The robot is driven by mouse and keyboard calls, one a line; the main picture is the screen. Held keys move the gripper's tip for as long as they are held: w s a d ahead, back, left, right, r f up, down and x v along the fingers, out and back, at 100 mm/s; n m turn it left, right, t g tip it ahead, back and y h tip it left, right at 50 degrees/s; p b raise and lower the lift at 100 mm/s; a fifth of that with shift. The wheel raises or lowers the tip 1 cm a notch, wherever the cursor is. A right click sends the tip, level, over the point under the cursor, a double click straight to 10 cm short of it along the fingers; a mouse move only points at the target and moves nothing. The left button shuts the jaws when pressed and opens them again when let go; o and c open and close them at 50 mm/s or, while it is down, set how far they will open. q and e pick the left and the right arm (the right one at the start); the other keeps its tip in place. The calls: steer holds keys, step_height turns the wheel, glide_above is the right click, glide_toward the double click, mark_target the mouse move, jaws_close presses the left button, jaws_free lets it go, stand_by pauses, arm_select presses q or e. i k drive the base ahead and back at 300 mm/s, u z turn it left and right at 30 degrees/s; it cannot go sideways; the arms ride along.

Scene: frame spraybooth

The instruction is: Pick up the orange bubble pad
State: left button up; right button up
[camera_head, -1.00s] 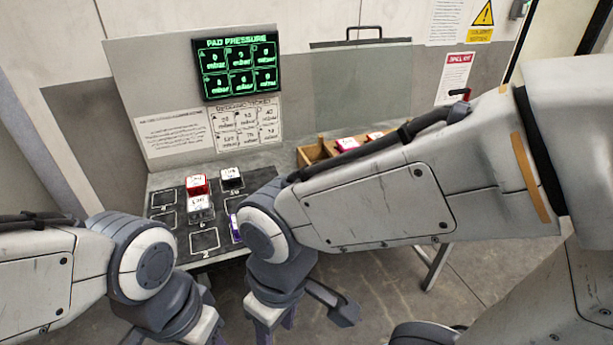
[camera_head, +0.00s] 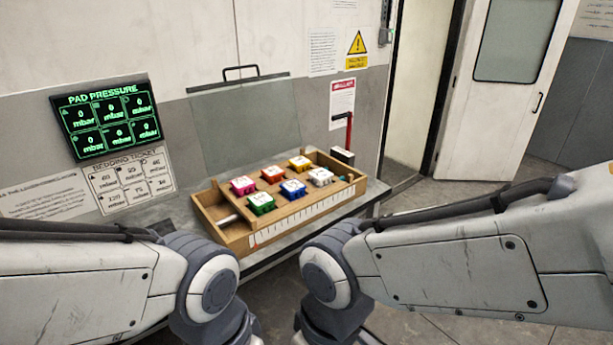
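An orange-yellow pad (camera_head: 300,163), the best match for the orange bubble pad, sits in the back row of a wooden tray (camera_head: 285,230), towards the right. It has a white top with a dark mark too small to read. A red pad (camera_head: 272,174) is left of it, and a white pad (camera_head: 320,177) is in front and to the right. Both my arms reach in along the bottom of the head view, in front of the tray. Their grippers are below the picture's lower edge, so their opening and anything in them are hidden.
The tray also holds magenta (camera_head: 243,185), green (camera_head: 262,204) and blue (camera_head: 293,190) pads. A clear panel (camera_head: 243,125) stands behind it. The pressure display (camera_head: 107,120) and bedding ticket (camera_head: 130,182) are at left. A dark box (camera_head: 342,156) stands at the tray's back right.

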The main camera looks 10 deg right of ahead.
mark_target(272, 175)
steer(key=z, duration=0.5)
steer(key=i, duration=1.3)
steer(key=u, duration=0.55)
steer(key=i, duration=0.75)
steer(key=u, duration=0.65)
